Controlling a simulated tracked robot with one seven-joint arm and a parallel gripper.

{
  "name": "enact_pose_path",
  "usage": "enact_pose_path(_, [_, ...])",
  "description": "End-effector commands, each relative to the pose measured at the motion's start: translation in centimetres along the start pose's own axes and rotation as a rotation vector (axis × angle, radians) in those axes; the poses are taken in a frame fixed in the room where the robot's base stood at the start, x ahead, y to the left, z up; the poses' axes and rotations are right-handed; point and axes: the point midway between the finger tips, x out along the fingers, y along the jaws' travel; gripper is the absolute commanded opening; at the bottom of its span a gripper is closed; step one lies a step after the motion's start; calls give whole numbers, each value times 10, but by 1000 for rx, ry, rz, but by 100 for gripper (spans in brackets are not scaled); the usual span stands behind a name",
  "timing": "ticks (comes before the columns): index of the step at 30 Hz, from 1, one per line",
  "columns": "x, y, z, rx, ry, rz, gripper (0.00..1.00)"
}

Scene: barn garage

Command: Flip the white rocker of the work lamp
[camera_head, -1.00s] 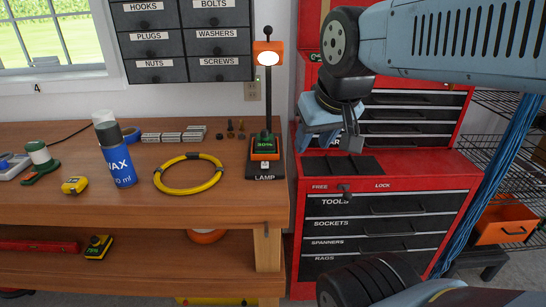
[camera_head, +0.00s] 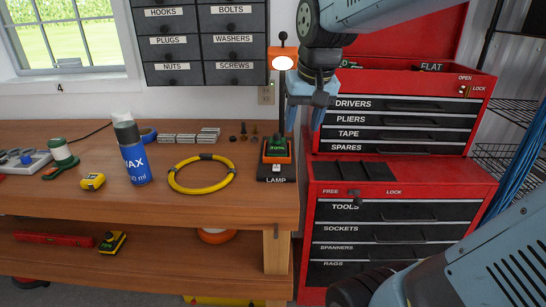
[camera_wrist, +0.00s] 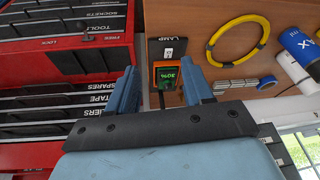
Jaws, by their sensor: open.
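The work lamp (camera_head: 276,150) stands at the right end of the wooden bench, with a black post, a lit white head (camera_head: 283,63) in an orange frame, and an orange block with a green display. The small white rocker (camera_head: 276,168) sits on its black base above the word LAMP. It also shows in the wrist view, on the lamp base (camera_wrist: 168,51). My gripper (camera_head: 308,110) is up in front of the red cabinet, just right of the lamp post. In the wrist view my gripper (camera_wrist: 160,88) is open and empty, with the lamp's display between its blue fingers.
The red tool cabinet (camera_head: 400,190) stands close on the right. Bench room in front of the lamp is clear.

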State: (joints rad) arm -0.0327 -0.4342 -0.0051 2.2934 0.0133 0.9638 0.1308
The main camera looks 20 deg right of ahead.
Motion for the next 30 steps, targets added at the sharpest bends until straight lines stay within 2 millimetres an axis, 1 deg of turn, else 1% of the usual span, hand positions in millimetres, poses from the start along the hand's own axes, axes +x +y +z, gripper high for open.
enact_pose_path(1, [7, -1, -14, 13, -27, 2, 51])
enact_pose_path(5, [24, -3, -46, 51, -83, 10, 51])
enact_pose_path(9, [46, -6, -79, 91, -143, 23, 51])
enact_pose_path(11, [58, -6, -92, 109, -168, 30, 51])
enact_pose_path(15, [86, -9, -121, 147, -225, 50, 51])
enact_pose_path(18, [105, -10, -138, 169, -257, 64, 51])
enact_pose_path(21, [120, -12, -150, 186, -281, 76, 51])
enact_pose_path(24, [130, -12, -156, 197, -299, 84, 51])
enact_pose_path(27, [136, -13, -160, 203, -306, 88, 51])
enact_pose_path(30, [142, -12, -160, 206, -309, 90, 51])
